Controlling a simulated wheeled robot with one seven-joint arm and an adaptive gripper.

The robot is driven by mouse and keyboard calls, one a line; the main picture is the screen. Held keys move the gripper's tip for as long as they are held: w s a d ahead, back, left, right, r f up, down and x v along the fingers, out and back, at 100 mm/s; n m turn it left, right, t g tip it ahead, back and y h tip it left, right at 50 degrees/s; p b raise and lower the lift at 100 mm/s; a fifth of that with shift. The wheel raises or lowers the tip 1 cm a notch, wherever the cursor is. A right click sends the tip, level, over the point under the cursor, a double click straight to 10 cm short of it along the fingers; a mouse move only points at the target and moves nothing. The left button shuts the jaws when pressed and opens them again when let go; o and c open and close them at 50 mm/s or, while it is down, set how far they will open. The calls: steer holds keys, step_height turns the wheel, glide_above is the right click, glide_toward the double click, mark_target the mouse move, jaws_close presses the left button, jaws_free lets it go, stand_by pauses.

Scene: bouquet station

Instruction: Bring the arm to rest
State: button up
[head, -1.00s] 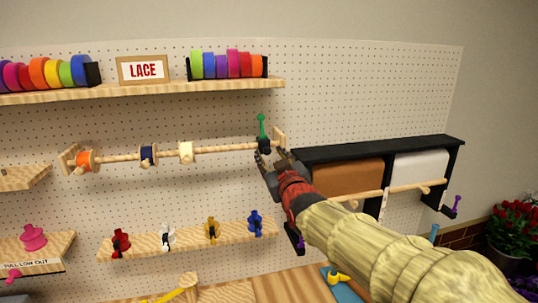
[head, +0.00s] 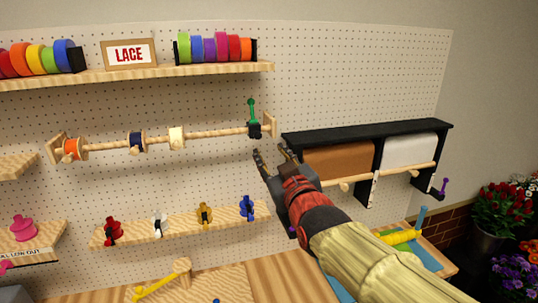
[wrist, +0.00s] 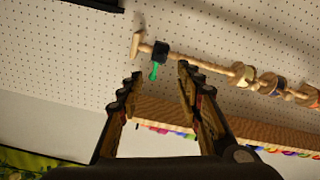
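My gripper (head: 271,156) is open and empty in the head view, in front of the pegboard and just below the right end of the wooden rod. Its two fingers are spread apart in the wrist view (wrist: 158,82). A black clip with a green handle (head: 253,117) sits on the rod's right end, apart from my fingertips. It also shows in the wrist view (wrist: 160,55), beyond the gap between the fingers. My arm reaches in from the lower right.
The rod (head: 105,145) carries several ribbon spools. A paper roll holder (head: 365,134) stands close to the right of my gripper. A small shelf (head: 180,229) with several coloured clips lies below left. Flowers (head: 503,205) stand at the far right.

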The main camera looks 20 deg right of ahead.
steer(key=s+f+m+g, duration=0.1)
steer(key=s+f+g, duration=0.25)
steer(key=f, duration=0.45)
steer(key=s+f+m+g, duration=0.1)
steer(key=s+f+g, duration=0.25)
steer(key=f, duration=0.55)
steer(key=s+f+m+g+b, duration=0.1)
steer(key=s+f+g+b, duration=0.4)
steer(key=s+f+b, duration=0.4)
steer(key=s+f, duration=0.7)
steer(key=s, duration=0.5)
steer(key=shift+s+m, duration=0.2)
steer(key=shift+m, duration=0.1)
steer(key=shift+c, duration=0.5)
